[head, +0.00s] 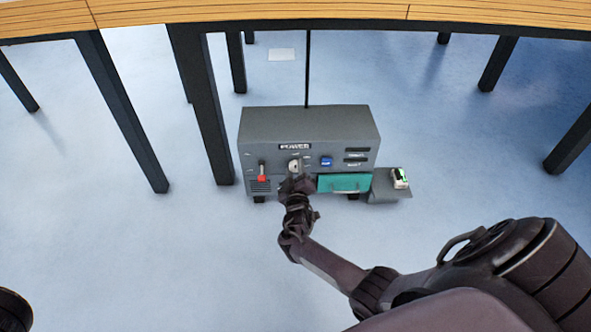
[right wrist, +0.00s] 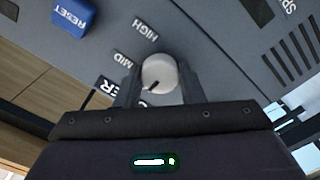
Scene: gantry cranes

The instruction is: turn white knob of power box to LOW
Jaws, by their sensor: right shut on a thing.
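The grey power box (head: 308,122) stands on the floor under the wooden table. Its white knob (head: 294,166) is on the front panel, partly covered by my right gripper (head: 297,182). In the right wrist view the white knob (right wrist: 159,72) sits between the two fingers of my right gripper (right wrist: 160,82), which is shut on it. The knob's dark mark points down and left in that view, below the MID label (right wrist: 123,58) and away from the HIGH label (right wrist: 145,28). Another label near the mark is mostly hidden by the gripper. My left gripper is out of view.
On the box are a red switch (head: 262,177), a blue RESET button (head: 326,161) and a teal drawer front (head: 344,183). A small green and white item (head: 400,178) is on a grey ledge at right. Dark table legs (head: 205,110) stand left of the box.

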